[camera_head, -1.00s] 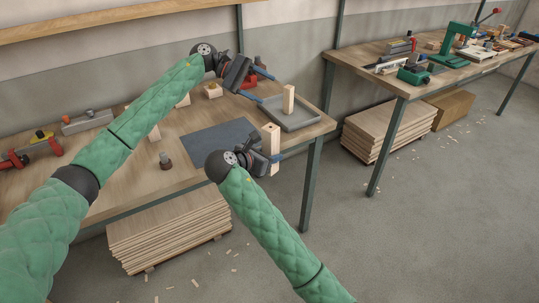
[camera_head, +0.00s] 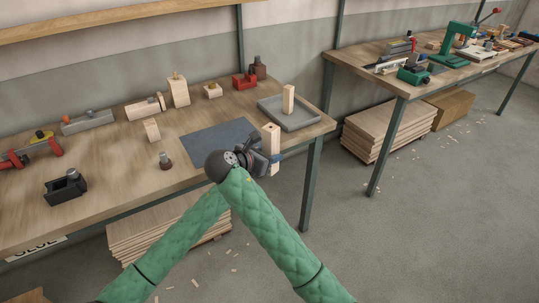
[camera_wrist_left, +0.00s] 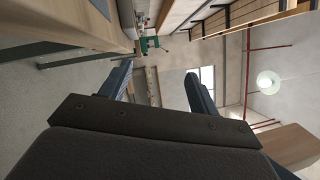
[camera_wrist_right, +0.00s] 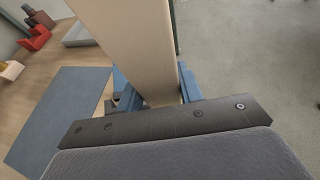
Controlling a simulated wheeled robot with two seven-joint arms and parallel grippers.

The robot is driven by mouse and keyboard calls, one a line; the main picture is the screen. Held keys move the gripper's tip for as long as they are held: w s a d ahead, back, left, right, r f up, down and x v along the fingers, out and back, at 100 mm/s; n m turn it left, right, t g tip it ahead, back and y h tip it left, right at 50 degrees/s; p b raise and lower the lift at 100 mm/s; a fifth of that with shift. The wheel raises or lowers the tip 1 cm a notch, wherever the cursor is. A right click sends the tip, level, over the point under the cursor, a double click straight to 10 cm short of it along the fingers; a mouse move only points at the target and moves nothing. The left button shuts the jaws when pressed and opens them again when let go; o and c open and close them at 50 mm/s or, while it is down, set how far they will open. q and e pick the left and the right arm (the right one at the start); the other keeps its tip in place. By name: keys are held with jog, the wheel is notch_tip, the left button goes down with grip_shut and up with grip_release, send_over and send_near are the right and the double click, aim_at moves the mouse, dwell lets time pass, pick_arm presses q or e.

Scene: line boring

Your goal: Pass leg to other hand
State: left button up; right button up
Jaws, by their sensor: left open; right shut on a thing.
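A light wooden leg (camera_head: 271,136) stands roughly upright in my right gripper (camera_head: 272,158), in front of the bench's front edge. In the right wrist view my right gripper (camera_wrist_right: 154,90) is shut on the leg (camera_wrist_right: 140,40), its blue fingers on either side. My left gripper (camera_wrist_left: 158,75) is open and empty in the left wrist view, with only the room between its fingers. In the head view the left gripper is hidden behind my right arm. Another wooden post (camera_head: 288,95) stands in the grey tray (camera_head: 307,122).
The bench (camera_head: 110,185) holds a dark blue mat (camera_head: 215,140), a black block (camera_head: 66,188), a grey plane-like tool (camera_head: 88,122), red clamps (camera_head: 32,152) and several wooden pieces. Stacked boards (camera_head: 125,240) lie below it. Open floor (camera_head: 400,240) is at the right.

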pick_arm(q)
jog(key=s+a+f+n+g+y, duration=0.3)
jog(key=s+a+f+n+y, duration=0.15)
jog(key=s+f+n, duration=0.65)
jog(key=s+a+f+n+g+y, duration=0.3)
jog(key=s+f+n+y, duration=0.4)
jog(key=s+f, duration=0.6)
jog(key=s+a+f+n+g, duration=0.1)
jog(key=s+f+n+g, duration=0.1)
jog(key=s, duration=0.7)
jog(key=s+f+n+g+h, duration=0.1)
jog(key=s+f+n+g, duration=0.2)
jog(key=s, duration=0.7)
jog(key=s+a+f+n+g, duration=0.1)
jog(key=s+f+n+g, duration=0.2)
jog(key=s, duration=0.7)
notch_tip(320, 180, down, 3)
jog(key=shift+a+r+g, duration=0.15)
jog(key=shift+a+g, duration=0.2)
jog(key=shift+g, duration=0.35)
